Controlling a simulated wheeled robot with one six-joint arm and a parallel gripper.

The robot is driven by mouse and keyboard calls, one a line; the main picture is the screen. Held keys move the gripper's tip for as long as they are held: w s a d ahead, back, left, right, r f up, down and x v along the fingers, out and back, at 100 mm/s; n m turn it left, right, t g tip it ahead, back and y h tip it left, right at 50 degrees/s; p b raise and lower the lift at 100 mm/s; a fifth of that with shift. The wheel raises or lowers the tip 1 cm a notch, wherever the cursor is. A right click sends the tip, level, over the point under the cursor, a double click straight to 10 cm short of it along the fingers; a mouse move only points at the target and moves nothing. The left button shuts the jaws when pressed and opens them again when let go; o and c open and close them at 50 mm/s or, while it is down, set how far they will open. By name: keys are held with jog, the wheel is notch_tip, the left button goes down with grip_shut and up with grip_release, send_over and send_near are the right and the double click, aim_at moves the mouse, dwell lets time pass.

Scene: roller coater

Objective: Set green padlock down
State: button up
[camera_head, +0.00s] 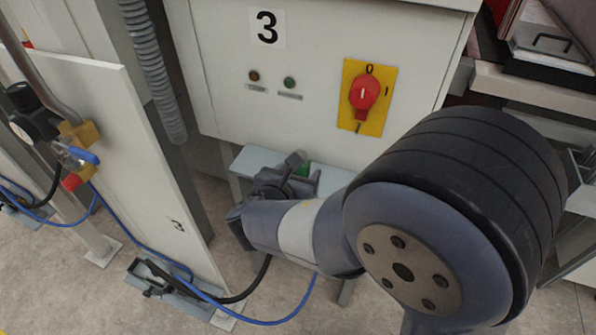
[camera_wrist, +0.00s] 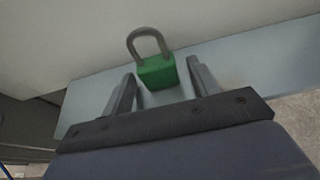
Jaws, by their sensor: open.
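The green padlock (camera_wrist: 158,71) with a grey shackle stands upright on a light blue-grey shelf (camera_wrist: 240,70) in the wrist view, close to the pale cabinet wall. My gripper (camera_wrist: 165,78) is open, with one finger on each side of the padlock and a visible gap to each. In the head view my gripper (camera_head: 295,170) is over the small shelf (camera_head: 337,178) below the cabinet.
The grey cabinet (camera_head: 225,60) marked 3 stands behind the shelf, with a red rotary switch (camera_head: 366,92) on a yellow plate. A corrugated conduit (camera_head: 155,70) runs down at the left. A blue hose (camera_head: 262,321) lies along the floor. A ball valve with a blue handle (camera_head: 82,155) is further left.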

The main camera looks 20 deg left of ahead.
jog(key=shift+r, duration=0.3)
jog(key=v, duration=1.2)
jog(key=shift+o, duration=0.2)
jog(key=shift+f, duration=0.2)
dwell(1.4)
